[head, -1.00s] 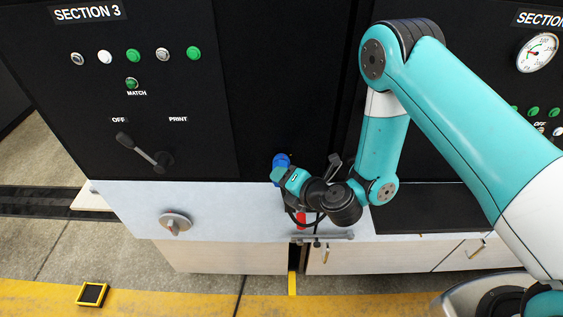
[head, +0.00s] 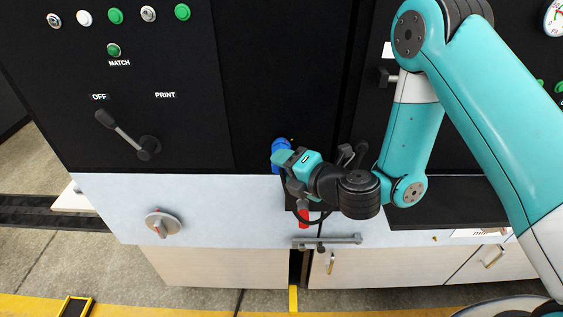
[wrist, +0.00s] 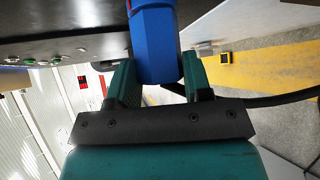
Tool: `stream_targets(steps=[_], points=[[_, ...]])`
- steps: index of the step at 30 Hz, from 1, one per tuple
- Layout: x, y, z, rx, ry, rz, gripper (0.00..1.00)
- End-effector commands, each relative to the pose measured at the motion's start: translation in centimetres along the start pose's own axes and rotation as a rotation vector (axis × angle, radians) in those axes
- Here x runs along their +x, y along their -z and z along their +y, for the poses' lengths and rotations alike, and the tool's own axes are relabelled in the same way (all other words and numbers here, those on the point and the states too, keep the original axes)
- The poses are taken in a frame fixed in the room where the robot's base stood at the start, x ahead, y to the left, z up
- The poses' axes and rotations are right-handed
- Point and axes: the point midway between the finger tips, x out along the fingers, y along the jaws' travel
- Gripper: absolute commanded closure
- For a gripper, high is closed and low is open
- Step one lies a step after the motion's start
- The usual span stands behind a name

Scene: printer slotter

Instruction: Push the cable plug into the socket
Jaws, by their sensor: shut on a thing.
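A blue, faceted cable plug (head: 280,148) shows at the lower edge of the black cabinet panel in the head view. My gripper (head: 282,163) is shut on it. The wrist view shows the plug (wrist: 154,45) between the two teal fingers of my gripper (wrist: 160,78), running out of the top of the picture. I cannot make out the socket or tell whether the plug is seated in it. A red piece (head: 303,217) hangs below my gripper, close to a dark cable.
A lever (head: 125,131) and a row of buttons sit on the black panel at left. A round knob (head: 163,223) is on the pale front. A grey bar handle (head: 328,240) juts out below my gripper. In the wrist view a black cable (wrist: 275,99) runs off to the right.

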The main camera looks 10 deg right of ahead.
Motion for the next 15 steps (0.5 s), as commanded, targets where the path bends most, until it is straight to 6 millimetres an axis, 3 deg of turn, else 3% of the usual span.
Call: stream_targets(steps=[7, 8, 9, 11, 15], points=[[-0.05, -0.04, -0.30, -0.003, 0.006, -0.002, 0.83], [-0.05, -0.04, -0.30, -0.003, 0.006, -0.003, 0.50], [-0.05, -0.04, -0.29, -0.002, 0.005, -0.003, 0.41], [-0.04, -0.03, -0.25, -0.002, 0.004, -0.002, 0.27], [-0.02, 0.01, -0.14, -0.001, 0.002, -0.001, 0.25]])
